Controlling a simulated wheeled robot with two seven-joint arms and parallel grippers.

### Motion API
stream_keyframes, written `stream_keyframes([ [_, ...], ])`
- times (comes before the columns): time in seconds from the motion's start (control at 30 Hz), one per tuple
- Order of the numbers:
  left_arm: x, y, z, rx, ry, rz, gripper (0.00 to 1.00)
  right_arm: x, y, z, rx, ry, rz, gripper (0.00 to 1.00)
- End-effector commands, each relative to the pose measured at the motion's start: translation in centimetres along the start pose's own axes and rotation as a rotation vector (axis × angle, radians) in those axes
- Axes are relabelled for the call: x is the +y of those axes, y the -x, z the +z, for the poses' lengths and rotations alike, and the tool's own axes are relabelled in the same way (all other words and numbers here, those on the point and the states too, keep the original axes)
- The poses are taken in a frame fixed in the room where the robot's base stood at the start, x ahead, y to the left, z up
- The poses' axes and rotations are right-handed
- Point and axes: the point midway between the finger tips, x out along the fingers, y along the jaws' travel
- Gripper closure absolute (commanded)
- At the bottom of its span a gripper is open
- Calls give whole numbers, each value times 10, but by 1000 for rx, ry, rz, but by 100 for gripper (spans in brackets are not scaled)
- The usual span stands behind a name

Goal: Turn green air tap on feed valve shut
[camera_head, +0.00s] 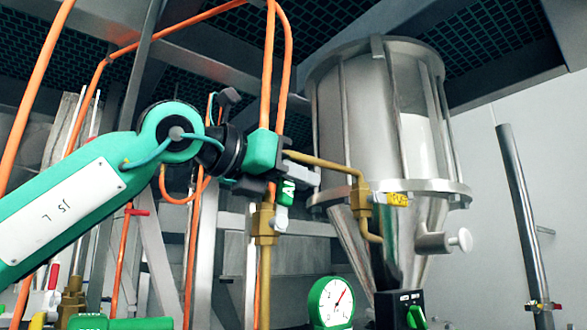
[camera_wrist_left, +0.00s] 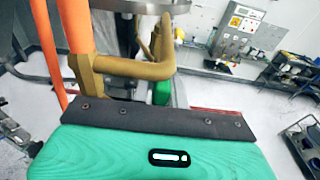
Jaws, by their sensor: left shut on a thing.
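The green air tap (camera_head: 286,191), with white letters partly showing, sits on the upright brass pipe (camera_head: 264,232) in front of the steel hopper. My left gripper (camera_head: 292,173) comes in from the left and is shut on the tap handle, hiding much of it. The handle's lower end hangs below the fingers. In the left wrist view a small green part (camera_wrist_left: 161,92) shows beyond the gripper's dark front edge, beside the brass pipework (camera_wrist_left: 88,75); the fingertips are hidden there. My right gripper is in neither view.
A yellow-labelled tap (camera_head: 391,198) is on the brass branch to the right, close to the hopper (camera_head: 375,120). Orange hoses (camera_head: 268,70) run up past my gripper. A green gauge (camera_head: 331,303) and a black switch box (camera_head: 400,309) stand below.

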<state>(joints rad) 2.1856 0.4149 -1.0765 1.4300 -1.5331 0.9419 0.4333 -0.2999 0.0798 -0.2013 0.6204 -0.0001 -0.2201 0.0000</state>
Motion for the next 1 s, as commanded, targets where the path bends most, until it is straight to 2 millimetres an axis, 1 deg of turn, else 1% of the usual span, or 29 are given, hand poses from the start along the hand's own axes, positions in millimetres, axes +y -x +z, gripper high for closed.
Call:
stream_keyframes([
  [0.03,0,-3,6,43,3,-2,100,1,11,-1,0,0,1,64],
  [0.23,0,-13,1,200,1,-2,100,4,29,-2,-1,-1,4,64],
  [0.4,0,-16,-4,252,-1,-1,100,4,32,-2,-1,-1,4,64],
  [0.67,0,-16,-5,253,-2,-1,100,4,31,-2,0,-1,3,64],
  [0.7,0,-16,-5,253,-1,-1,82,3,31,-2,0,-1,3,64],
  [0.8,0,-16,-5,253,-1,-1,64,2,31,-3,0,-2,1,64],
  [1.0,0,-16,-6,254,-1,-1,64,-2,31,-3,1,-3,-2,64],
])
